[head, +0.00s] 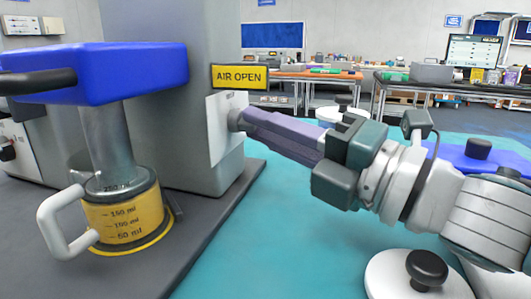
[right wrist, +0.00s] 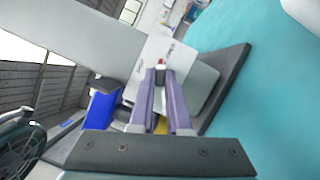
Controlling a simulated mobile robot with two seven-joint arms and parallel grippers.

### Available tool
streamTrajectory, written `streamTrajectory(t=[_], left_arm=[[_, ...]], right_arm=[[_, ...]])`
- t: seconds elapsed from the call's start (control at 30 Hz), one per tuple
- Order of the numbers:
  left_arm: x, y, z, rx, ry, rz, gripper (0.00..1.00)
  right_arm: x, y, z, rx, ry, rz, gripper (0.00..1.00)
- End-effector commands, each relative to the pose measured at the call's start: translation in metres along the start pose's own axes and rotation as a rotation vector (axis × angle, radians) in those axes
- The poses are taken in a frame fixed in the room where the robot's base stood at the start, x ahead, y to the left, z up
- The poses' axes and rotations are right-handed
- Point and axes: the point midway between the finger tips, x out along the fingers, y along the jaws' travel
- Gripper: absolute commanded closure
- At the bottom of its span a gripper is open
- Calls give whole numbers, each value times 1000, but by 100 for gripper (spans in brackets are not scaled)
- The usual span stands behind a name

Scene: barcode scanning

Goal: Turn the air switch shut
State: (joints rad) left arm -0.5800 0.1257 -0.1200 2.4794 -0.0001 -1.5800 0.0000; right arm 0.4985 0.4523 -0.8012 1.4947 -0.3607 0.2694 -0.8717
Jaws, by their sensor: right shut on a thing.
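The air switch is a small grey knob (head: 236,119) on a white plate (head: 221,140) on the side of the grey machine column. A yellow sign reading "AIR OPEN" (head: 240,76) stands just above it. My right gripper (head: 246,121) comes in from the right, its purple fingers shut on the knob, partly hiding it. In the right wrist view the fingers (right wrist: 161,76) meet around the knob (right wrist: 160,68) in front of the white plate. The knob's exact turn angle is hard to tell. My left gripper is not in view.
A blue press head (head: 130,72) with a black handle sits left of the column, above a yellow measuring cup (head: 122,217) with a white handle. The machine stands on a dark base (head: 215,220). Workbenches (head: 310,75) stand far behind.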

Motion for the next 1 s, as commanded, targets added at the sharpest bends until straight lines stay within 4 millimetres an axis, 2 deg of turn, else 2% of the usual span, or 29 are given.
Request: streamTrajectory(t=[0.3, 0.33, 0.6, 0.87, 1.0], left_arm=[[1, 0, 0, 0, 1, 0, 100], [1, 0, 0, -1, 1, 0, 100], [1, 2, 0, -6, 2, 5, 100], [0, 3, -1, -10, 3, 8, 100], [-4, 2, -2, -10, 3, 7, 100]], right_arm=[[0, 0, 0, -14, 1, 3, 100], [0, 0, 0, -13, 1, 3, 83], [0, 0, 0, -12, 0, 3, 55], [-2, 0, 0, -12, 0, 1, 55], [-20, 0, 0, -11, 0, -1, 55]])
